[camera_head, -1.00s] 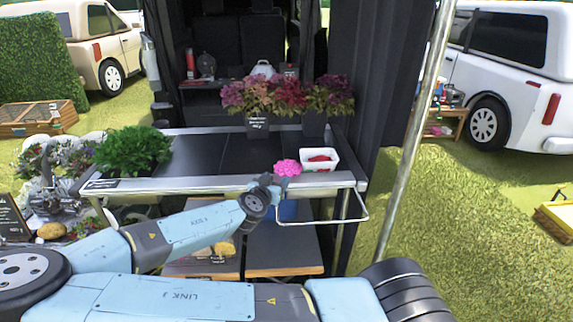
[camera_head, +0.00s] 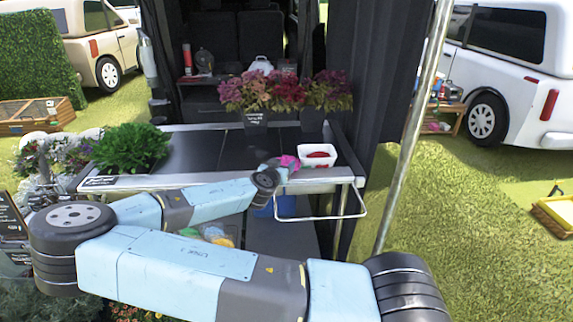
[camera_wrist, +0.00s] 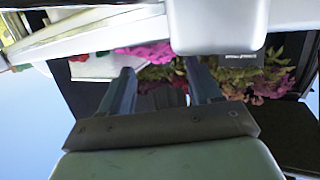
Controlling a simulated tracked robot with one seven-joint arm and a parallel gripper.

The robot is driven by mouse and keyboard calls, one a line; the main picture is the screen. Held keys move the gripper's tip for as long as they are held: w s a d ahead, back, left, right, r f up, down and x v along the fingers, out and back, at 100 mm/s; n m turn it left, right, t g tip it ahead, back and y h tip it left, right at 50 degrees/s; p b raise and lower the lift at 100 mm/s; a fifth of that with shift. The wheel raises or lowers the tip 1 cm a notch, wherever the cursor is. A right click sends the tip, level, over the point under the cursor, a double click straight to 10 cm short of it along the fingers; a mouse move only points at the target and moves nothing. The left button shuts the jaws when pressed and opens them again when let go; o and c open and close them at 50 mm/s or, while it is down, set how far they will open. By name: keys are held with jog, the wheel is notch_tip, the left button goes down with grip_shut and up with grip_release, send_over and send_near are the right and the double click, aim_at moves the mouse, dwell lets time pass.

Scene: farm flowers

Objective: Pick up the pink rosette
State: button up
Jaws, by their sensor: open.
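The pink rosette (camera_head: 290,161) is at the front edge of the table, left of a white tub, partly hidden by my gripper (camera_head: 277,165) in the head view. In the wrist view a bright pink patch, which looks like the rosette (camera_wrist: 150,51), shows between and just beyond the fingertips of my gripper (camera_wrist: 161,76). The two fingers are apart, with nothing visibly clamped between them. I cannot tell whether they touch the rosette.
Potted flowers (camera_head: 255,118) stand behind, and a leafy green plant (camera_head: 130,148) is at the left of the table (camera_head: 205,152). A metal pole (camera_head: 412,125) rises to the right. The table's middle is bare.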

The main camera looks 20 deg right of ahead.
aim_at(285, 160)
jog(key=shift+x, duration=1.85)
jog(key=shift+w+a+r, duration=0.1)
jog(key=c, duration=1.1)
